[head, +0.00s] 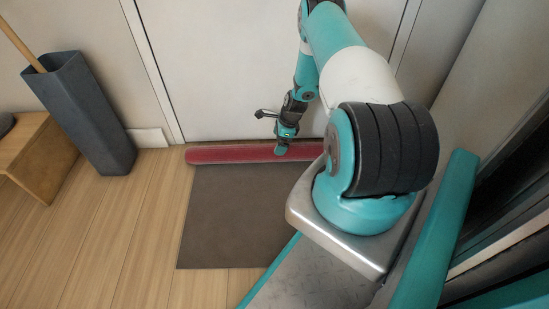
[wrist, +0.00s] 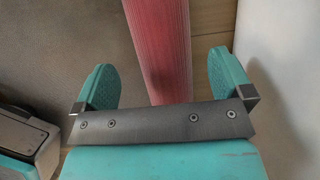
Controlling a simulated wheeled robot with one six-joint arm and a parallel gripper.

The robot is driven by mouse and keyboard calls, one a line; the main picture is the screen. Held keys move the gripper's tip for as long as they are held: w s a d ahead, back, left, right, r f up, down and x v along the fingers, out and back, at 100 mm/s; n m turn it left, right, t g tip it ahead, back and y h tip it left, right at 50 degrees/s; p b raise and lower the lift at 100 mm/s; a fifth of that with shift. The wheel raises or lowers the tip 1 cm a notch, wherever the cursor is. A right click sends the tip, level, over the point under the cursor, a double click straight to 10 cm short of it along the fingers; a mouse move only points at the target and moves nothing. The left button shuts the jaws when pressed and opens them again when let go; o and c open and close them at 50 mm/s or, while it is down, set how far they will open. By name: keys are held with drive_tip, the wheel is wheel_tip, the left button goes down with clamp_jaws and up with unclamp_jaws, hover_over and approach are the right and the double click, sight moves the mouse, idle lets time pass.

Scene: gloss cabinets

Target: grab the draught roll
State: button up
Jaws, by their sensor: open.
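The draught roll (head: 232,154) is a long dark-red roll lying on the floor along the foot of the pale door. My arm hides part of it in the head view. In the wrist view the roll (wrist: 163,45) looks pinkish red and ribbed, running from the top edge down between my fingers. My gripper (head: 281,150) is over the roll, near its middle. In the wrist view my gripper (wrist: 158,75) has its two teal fingers apart, one on each side of the roll, with a gap on both sides. I cannot tell how far above the roll the fingertips are.
A brown-grey mat (head: 225,215) lies in front of the roll. A dark umbrella stand (head: 88,115) and a wooden bench (head: 38,155) are on the left. The door (head: 240,75) rises behind the roll. Bare wooden floor (head: 130,230) is free left of the mat.

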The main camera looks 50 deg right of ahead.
sight(273, 150)
drive_tip(key=shift+b+x, duration=2.55)
drive_tip(key=shift+x, duration=0.85)
drive_tip(key=shift+w+a+r, duration=0.1)
drive_tip(key=shift+w+r, duration=0.05)
drive_tip(key=c, duration=1.4)
drive_tip(key=shift+c, duration=0.8)
drive_tip(key=shift+r, duration=0.15)
